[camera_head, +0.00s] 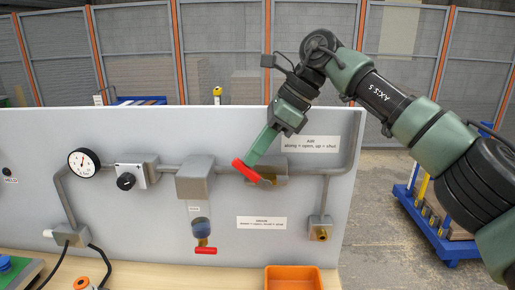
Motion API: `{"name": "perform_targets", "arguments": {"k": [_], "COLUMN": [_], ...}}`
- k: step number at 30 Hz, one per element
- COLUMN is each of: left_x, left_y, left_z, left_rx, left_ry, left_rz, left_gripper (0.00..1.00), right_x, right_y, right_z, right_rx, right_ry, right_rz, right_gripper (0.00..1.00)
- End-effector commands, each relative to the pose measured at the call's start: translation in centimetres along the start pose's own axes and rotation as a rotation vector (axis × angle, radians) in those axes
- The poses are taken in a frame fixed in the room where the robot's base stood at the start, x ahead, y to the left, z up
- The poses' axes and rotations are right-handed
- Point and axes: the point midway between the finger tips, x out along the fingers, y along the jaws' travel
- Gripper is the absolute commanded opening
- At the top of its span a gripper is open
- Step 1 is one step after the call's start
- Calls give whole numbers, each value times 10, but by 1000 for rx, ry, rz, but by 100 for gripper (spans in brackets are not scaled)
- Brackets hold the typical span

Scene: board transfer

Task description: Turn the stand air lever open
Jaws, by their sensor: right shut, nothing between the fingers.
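The air lever (246,171) is a red handle on the brass valve (271,178) in the pipe of the white panel. It slants, its free end up and to the left, neither along the pipe nor straight up. My right gripper (250,163) reaches down from the upper right. Its green fingers are shut with nothing between them, and their tips are at the lever's upper side. I cannot tell whether they touch it. The gripper hides part of the panel above the valve. My left gripper is not in view.
A label (311,145) above the valve reads "along = open, up = shut". A gauge (84,163), a regulator knob (126,181) and a filter bowl with a lower red handle (203,250) are to the left. An orange bin (293,268) stands on the bench below.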

Motion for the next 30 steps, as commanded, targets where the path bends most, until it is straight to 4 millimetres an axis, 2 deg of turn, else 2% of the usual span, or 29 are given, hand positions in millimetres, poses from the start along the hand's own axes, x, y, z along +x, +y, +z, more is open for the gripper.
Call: {"name": "perform_targets", "arguments": {"k": [20, 30], "left_x": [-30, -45], "left_y": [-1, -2], "left_z": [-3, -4], "left_rx": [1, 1], "left_ry": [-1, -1], "left_rz": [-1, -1], "left_gripper": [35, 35], "right_x": [8, 29], "right_y": [0, 0], "right_z": [9, 17], "right_rx": [0, 0], "right_ry": [84, 84], "right_rz": [2, 2], "right_gripper": [0, 0]}}
